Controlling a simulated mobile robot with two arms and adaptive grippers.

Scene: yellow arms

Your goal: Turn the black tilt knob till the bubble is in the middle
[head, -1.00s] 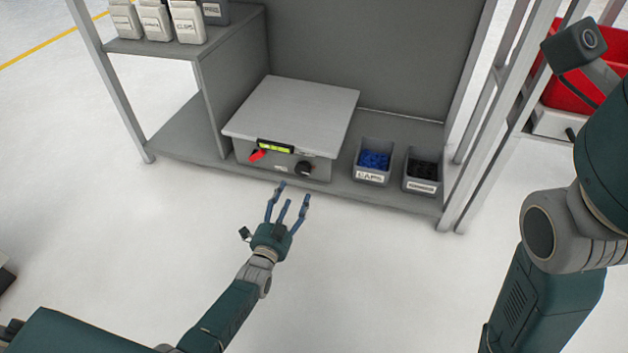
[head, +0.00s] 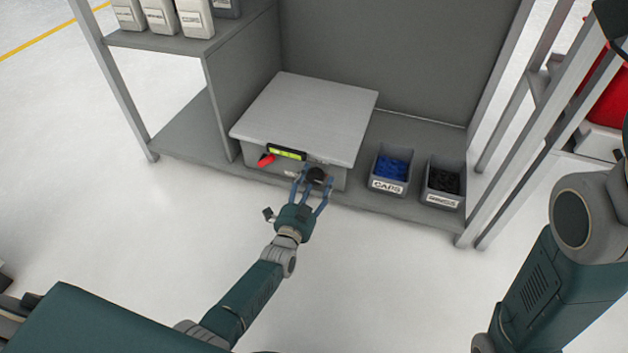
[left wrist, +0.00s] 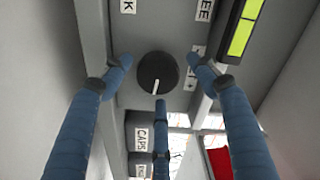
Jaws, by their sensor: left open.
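The black tilt knob (head: 318,175) is on the front of a grey box with a flat tilting plate (head: 305,115). In the left wrist view the round knob (left wrist: 157,72) shows a white mark pointing down, slightly left. My left gripper (head: 313,182) is open, its three blue fingers spread around the knob; I cannot tell whether they touch it. The yellow-green level vial (head: 287,152) sits in a black frame on the plate's front edge and also shows in the left wrist view (left wrist: 242,28). The bubble is too small to make out. My right gripper is out of view.
Right of the box stand a bin of blue caps (head: 388,186) and a bin of black parts (head: 442,200). A shelf with white containers (head: 160,15) is at upper left.

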